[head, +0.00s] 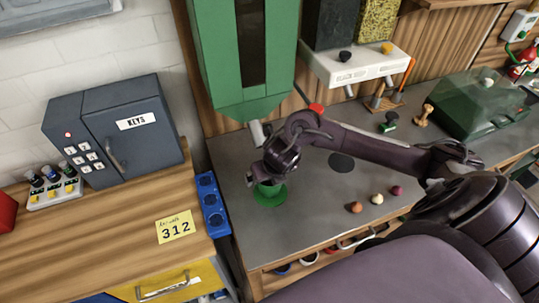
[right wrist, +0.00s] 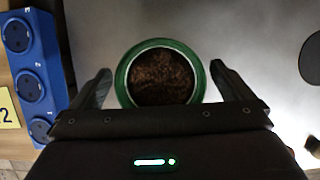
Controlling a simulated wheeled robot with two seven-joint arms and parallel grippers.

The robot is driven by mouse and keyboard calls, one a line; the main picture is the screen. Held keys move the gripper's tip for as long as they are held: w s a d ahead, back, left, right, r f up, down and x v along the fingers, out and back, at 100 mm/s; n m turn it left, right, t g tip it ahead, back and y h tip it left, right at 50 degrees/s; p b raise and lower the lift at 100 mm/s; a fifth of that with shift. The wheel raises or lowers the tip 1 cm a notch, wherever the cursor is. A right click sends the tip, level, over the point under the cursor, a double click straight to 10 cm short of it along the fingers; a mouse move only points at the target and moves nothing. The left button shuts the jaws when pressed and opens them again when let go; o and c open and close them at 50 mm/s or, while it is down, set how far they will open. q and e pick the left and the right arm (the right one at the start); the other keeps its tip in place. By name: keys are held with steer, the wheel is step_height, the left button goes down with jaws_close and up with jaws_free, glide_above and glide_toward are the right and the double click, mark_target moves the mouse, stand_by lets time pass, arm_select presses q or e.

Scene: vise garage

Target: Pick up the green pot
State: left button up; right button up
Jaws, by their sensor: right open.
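The green pot (head: 270,196) stands on the grey worktop near its left end, partly hidden by my right gripper (head: 263,180). In the right wrist view the pot shows from above as a round green rim (right wrist: 160,43) filled with dark brown soil (right wrist: 160,78). My right gripper (right wrist: 159,73) is open, with one finger on each side of the pot. Small gaps seem to show between the fingers and the rim. My left gripper is not in view.
A blue socket strip (head: 211,203) runs along the worktop's left edge. A green machine (head: 240,70) stands behind the pot. Several small balls (head: 356,207) lie to the right. A grey key box (head: 118,130) sits on the left wooden cabinet.

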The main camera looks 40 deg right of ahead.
steer(key=shift+c, duration=0.3)
steer(key=c, duration=1)
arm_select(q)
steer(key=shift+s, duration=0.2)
arm_select(e)
steer(key=shift+c, duration=0.3)
steer(key=shift+r, duration=0.15)
